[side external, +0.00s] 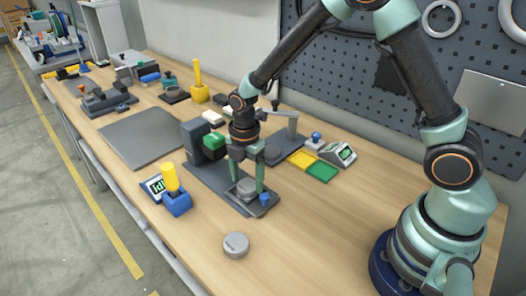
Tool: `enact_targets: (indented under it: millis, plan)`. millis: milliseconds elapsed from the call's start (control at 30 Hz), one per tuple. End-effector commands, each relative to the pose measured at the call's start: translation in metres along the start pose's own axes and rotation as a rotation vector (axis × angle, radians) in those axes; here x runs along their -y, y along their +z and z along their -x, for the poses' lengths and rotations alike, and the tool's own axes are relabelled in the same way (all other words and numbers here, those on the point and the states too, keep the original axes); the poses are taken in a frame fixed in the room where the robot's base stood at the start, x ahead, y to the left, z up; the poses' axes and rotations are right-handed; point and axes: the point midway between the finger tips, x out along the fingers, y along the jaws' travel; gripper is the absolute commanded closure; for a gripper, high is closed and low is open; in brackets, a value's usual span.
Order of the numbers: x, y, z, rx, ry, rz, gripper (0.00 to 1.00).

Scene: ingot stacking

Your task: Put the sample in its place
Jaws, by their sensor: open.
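My gripper (247,187) points down with its two pale green fingers apart. They stand on either side of a grey round piece (247,190), which sits on a small dark holder at the near end of a dark base plate (205,174). I cannot tell whether the fingers touch this piece. A second grey round disc (236,245) lies flat on the bare wood in front of the plate. Which round piece is the sample cannot be told from this view. A small blue part (265,199) is at the holder's right corner.
A grey block with a green front (213,145) stands on the plate. A yellow-handled blue block (177,203) and a small display are left of it. Yellow and green pads (321,171) lie to the right. The front wood is mostly clear.

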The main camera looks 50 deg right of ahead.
Motion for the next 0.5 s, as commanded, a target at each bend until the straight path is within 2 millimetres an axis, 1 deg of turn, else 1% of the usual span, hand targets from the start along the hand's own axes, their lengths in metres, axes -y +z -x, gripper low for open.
enact_targets:
  millis: [300,400,500]
  plan:
    - [-0.001,0.000,0.065,0.000,0.008,0.000,0.22]
    - [-0.001,0.000,0.083,0.000,0.006,0.000,0.22]
    - [-0.001,0.000,0.096,0.000,0.004,0.000,0.22]
